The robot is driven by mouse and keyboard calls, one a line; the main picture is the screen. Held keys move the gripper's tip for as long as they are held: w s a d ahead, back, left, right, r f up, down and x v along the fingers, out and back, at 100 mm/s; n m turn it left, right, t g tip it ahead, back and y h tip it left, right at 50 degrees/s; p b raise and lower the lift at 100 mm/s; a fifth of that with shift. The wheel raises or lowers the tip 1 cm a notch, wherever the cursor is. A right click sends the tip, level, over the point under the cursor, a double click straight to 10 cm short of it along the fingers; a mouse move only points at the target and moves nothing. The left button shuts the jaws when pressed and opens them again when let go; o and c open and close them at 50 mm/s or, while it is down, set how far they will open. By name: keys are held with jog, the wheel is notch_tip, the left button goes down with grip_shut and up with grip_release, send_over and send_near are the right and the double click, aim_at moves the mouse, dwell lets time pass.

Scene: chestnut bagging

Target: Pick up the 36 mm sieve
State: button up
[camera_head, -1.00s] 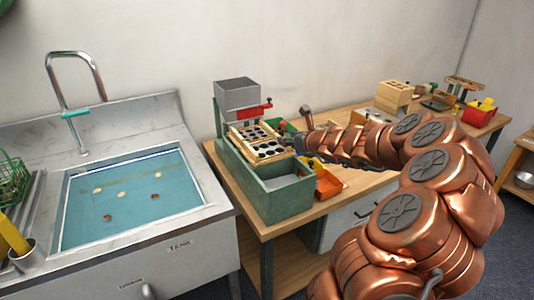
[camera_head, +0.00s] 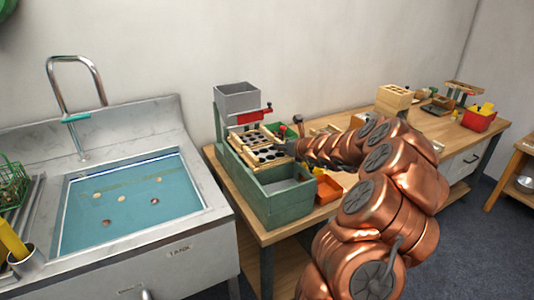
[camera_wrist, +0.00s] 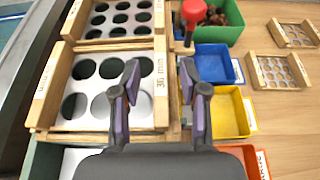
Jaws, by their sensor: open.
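The 36 mm sieve (camera_wrist: 98,88) is a pale plate with large round holes in a wooden frame, with "36 mm" on its right rail. It fills the left middle of the wrist view. It sits on the green sorting stand, where it also shows in the head view (camera_head: 268,154). My gripper (camera_wrist: 159,70) is open, with one finger over the plate side and the other right of the labelled rail. Nothing is held between the fingers. I cannot tell whether they touch the rail. In the head view my arm mostly hides the gripper.
Another sieve with smaller holes (camera_wrist: 120,17) lies just beyond. A red knob (camera_wrist: 192,12) stands close to the right. Blue (camera_wrist: 213,66), yellow (camera_wrist: 229,112) and green (camera_wrist: 233,22) bins line the right side. Two small sieves (camera_wrist: 277,70) lie on the bench. A water tank (camera_head: 130,200) is left.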

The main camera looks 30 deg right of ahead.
jog(key=shift+w, duration=0.15)
jog(key=shift+c, duration=0.4)
grip_shut()
